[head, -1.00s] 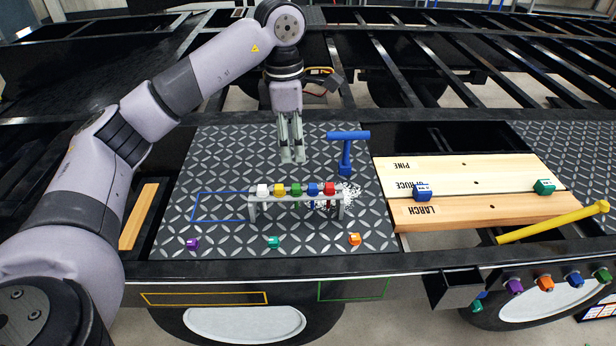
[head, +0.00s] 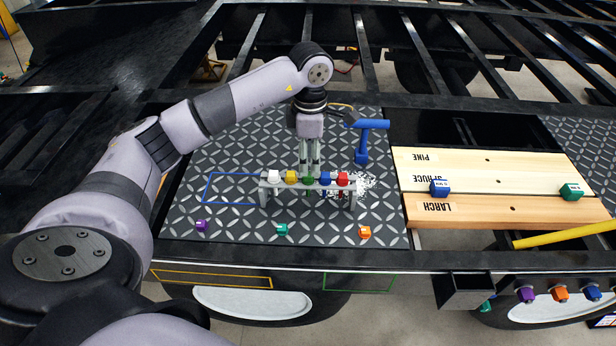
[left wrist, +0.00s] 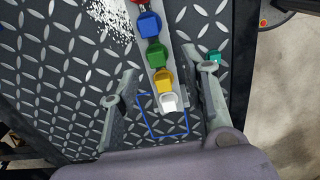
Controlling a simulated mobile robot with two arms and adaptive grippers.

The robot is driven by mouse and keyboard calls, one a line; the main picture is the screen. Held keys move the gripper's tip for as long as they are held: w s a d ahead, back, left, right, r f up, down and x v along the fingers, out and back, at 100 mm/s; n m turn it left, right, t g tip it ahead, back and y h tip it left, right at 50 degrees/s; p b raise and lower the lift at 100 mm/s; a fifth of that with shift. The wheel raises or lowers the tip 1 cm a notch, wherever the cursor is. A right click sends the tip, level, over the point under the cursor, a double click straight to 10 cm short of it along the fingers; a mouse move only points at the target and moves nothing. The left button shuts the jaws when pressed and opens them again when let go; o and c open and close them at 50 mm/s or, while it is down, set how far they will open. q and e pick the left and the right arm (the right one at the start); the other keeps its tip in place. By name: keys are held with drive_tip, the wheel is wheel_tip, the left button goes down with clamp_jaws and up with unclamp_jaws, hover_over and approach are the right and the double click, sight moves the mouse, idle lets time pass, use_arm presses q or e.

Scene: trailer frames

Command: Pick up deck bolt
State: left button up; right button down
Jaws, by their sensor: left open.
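Several coloured bolts stand in a row on a grey rack (head: 264,196) on the patterned deck plate: white (head: 274,177), yellow (head: 291,177), green (head: 309,181), blue (head: 326,178) and red (head: 343,179). I cannot tell which one is the deck bolt. My left gripper (head: 309,168) points down at the rack, over the green bolt. In the left wrist view its open fingers (left wrist: 160,64) lie either side of the row, with the green (left wrist: 157,54), yellow (left wrist: 163,79) and white (left wrist: 168,102) bolts between them. Nothing is held. Contact cannot be judged.
Purple (head: 201,225), teal (head: 282,229) and orange (head: 364,232) pieces lie along the plate's front. A blue hammer-shaped tool (head: 364,140) stands behind the rack, and white shavings (head: 363,184) lie at its right. Wooden planks (head: 500,205) and a yellow bar (head: 565,234) are right.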

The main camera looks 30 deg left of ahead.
sight(310, 174)
use_arm(q)
drive_tip(key=shift+f, duration=0.2)
drive_tip(key=shift+f+p, duration=0.4)
drive_tip(key=shift+p, duration=0.15)
drive_tip(key=f, duration=0.1)
drive_tip(key=f+p, duration=0.1)
drive_tip(key=f, duration=0.1)
drive_tip(key=shift+w+a+f+p, duration=0.1)
drive_tip(key=shift+w+f+p, duration=0.2)
drive_tip(key=shift+f, duration=0.3)
use_arm(e)
drive_tip(key=s+r, duration=0.1)
drive_tip(key=r, duration=0.1)
drive_tip(key=shift+s+a+r, duration=0.1)
drive_tip(key=shift+s+r, duration=0.2)
drive_tip(key=shift+s, duration=0.1)
use_arm(q)
drive_tip(key=shift+c, duration=0.3)
drive_tip(key=c, duration=0.4)
clamp_jaws()
use_arm(e)
drive_tip(key=shift+w+d, duration=0.2)
drive_tip(key=shift+w, duration=0.15)
